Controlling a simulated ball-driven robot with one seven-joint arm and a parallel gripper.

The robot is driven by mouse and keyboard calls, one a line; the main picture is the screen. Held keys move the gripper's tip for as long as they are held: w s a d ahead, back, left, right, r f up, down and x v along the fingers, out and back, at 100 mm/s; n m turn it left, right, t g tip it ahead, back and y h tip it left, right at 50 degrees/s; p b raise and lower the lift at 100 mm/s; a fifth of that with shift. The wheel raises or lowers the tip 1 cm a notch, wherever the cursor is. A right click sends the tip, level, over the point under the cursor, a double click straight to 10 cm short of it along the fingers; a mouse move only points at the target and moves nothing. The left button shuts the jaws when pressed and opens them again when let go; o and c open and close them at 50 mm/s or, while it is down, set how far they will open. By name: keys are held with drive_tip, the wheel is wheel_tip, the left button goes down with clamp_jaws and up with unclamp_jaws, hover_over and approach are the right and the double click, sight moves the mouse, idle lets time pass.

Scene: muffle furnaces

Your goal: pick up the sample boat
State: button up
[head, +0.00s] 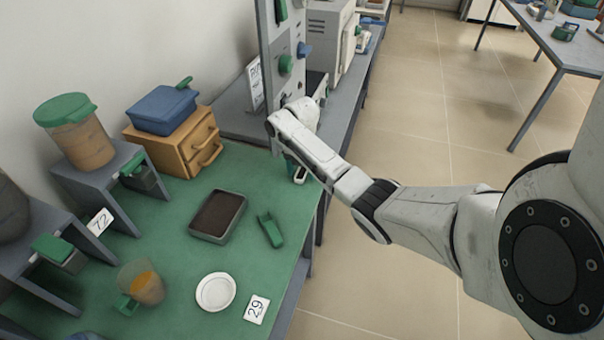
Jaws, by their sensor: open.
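A small green trough-like piece (270,229) lies on the green-topped bench near its right edge. It may be the sample boat, but I cannot tell for certain at this size. My arm reaches in from the right, and my gripper (297,173) is at the bench's right edge, farther back than the green piece and apart from it. The gripper is partly hidden by my own arm. It is open, and I see nothing held in it.
A grey tray with dark filling (217,215) lies left of the green piece. Wooden drawers (177,141) and grey stands (98,183) line the wall. Open floor lies right.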

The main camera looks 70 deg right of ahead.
sight(301, 176)
drive_tip(key=c, duration=1)
drive_tip(key=shift+c, duration=0.2)
drive_tip(key=shift+r, duration=0.1)
drive_tip(key=shift+r, duration=0.35)
wheel_tip(301, 176, up, 2)
drive_tip(key=shift+r, duration=0.2)
drive_tip(key=s+a+r+p, duration=0.2)
drive_tip(key=s+r+p, duration=0.5)
drive_tip(key=s, duration=0.7)
drive_tip(key=shift+r, duration=1.4)
